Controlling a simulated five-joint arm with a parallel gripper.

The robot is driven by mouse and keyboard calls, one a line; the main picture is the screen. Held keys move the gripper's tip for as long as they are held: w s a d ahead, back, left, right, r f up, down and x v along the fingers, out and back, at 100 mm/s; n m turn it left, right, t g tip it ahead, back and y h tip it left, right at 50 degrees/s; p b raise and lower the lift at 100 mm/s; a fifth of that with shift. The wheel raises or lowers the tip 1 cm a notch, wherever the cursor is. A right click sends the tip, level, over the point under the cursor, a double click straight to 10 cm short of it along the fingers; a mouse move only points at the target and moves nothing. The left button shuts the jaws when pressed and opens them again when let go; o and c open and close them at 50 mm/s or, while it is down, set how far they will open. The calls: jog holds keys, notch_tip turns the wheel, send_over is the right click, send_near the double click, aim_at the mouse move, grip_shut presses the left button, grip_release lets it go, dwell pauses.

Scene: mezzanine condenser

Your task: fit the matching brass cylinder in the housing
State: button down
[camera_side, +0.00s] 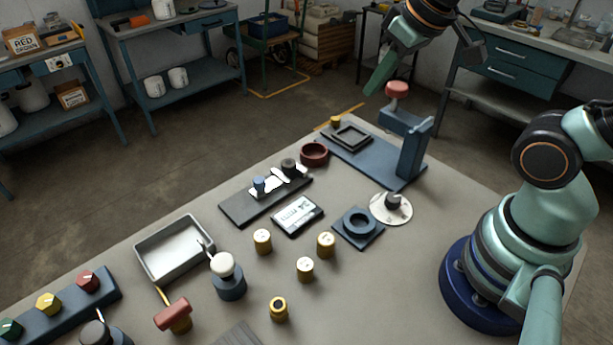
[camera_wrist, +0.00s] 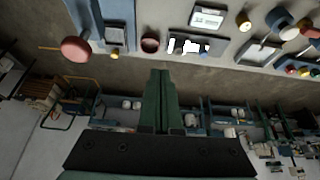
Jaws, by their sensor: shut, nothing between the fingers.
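Several short brass cylinders stand upright on the table in the side view. Three have pale marked tops: one at left (camera_side: 263,241), one at right (camera_side: 326,245) and one in front (camera_side: 305,269). Another brass cylinder (camera_side: 278,309), nearer the front, has a dark centre on top. The likely housing is a dark blue square block with a round ring (camera_side: 345,236), just behind the cylinders. My gripper (camera_side: 374,88) is raised beyond the table's far edge, away from the cylinders. Its green fingers (camera_wrist: 161,75) are shut and empty. One brass cylinder (camera_wrist: 243,21) shows in the wrist view.
A blue press stand with a red knob (camera_side: 397,89) rises at the back right, close to my gripper. A metal tray (camera_side: 148,272), a white-topped knob (camera_side: 222,264), a display unit (camera_side: 298,214) and a disc (camera_side: 404,212) surround the cylinders.

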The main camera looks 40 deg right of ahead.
jog(key=shift+s+d+f, duration=0.2)
jog(key=shift+s+d, duration=0.2)
jog(key=shift+s, duration=0.25)
